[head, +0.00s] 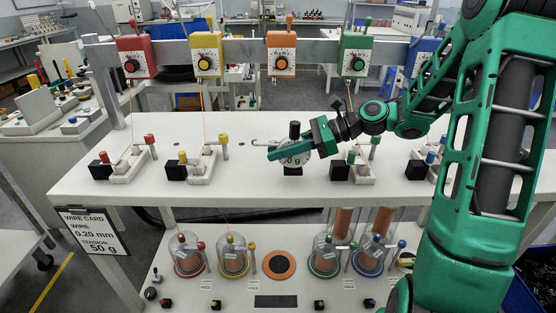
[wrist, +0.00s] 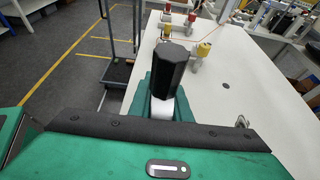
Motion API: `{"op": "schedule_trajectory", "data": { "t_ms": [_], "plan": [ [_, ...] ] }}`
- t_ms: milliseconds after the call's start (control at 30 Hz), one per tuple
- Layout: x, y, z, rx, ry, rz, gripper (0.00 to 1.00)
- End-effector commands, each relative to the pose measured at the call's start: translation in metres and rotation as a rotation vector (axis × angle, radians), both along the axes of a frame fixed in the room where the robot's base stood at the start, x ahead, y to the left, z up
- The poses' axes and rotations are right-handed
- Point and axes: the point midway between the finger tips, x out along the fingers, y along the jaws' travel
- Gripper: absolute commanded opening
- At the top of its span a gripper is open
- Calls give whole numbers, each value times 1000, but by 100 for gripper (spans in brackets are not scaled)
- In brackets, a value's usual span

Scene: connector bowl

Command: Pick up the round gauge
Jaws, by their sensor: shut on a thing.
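The round gauge (head: 295,158) has a white dial with a "g" mark and a black knob on top, and shows at the middle of the white bench in the head view. My green gripper (head: 283,152) is shut on it, with a finger across the front of the dial hiding part of it. In the wrist view the gauge's black knob (wrist: 168,70) stands up between the green fingers (wrist: 168,105). I cannot tell whether the gauge's black base touches the bench top.
White blocks with red (head: 125,162) and yellow (head: 197,160) knobs stand left of the gauge, and one with a green knob (head: 358,164) stands close right. Coloured dial boxes (head: 282,54) hang on a rail above. Glass-domed spools (head: 187,254) stand on the lower shelf.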

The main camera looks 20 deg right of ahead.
Motion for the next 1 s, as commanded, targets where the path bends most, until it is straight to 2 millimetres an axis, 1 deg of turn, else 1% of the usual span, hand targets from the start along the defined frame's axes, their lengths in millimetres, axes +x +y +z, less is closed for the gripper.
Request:
{"op": "schedule_trajectory", "data": {
  "t_ms": [33,300,533,733,1000],
  "plan": [
    [0,0,10,-4,-6,1,0],
    [-45,30,39,-3,-4,0,0],
    [-76,50,61,-2,-2,1,0],
    [-92,60,72,-1,-1,2,0],
    [-98,64,76,0,-1,2,0]
  ]
}}
